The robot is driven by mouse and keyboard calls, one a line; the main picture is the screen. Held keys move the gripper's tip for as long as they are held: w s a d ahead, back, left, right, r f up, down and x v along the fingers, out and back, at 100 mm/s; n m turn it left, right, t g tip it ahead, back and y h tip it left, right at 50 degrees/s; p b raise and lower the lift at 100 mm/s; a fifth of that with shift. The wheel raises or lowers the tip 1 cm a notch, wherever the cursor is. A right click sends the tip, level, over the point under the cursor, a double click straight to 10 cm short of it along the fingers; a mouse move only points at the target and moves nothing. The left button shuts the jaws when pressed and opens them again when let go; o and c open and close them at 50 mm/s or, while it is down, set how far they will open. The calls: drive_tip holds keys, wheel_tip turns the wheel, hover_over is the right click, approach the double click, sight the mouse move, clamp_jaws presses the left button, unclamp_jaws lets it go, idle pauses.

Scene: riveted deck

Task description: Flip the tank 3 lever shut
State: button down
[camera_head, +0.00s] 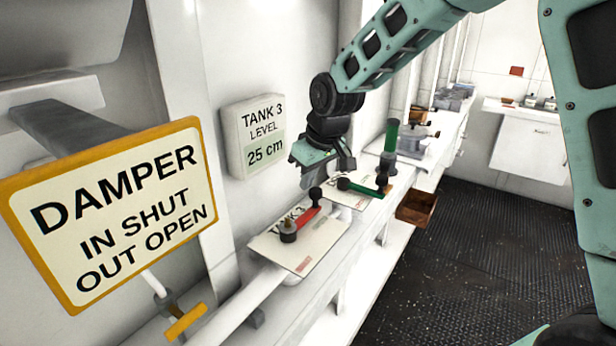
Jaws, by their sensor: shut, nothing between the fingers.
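The tank 3 lever (306,217) is a red handle on a white plate (325,245) whose partly covered label ends in "K 3". Its dark pivot (288,230) is at the near left. The handle points up and right in the picture to a black knob (316,194). My gripper (308,180) is shut and empty, just above the knob; I cannot tell whether it touches it. A wall display (252,138) reads "TANK 3 LEVEL 25 cm". The plate carries a small red mark at its near right edge.
A green lever (358,187) lies on another plate just beyond, with a green cylinder (391,135) behind it. A brown open box (416,208) hangs at the bench's right edge. A damper sign (120,210) fills the left foreground. Dark floor (440,275) is clear at right.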

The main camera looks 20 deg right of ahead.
drive_tip(key=shift+s+d, duration=0.1)
drive_tip(key=shift+s+d+m+b, duration=0.1)
drive_tip(key=shift+d+m+b, duration=0.05)
drive_tip(key=shift+m+b, duration=0.25)
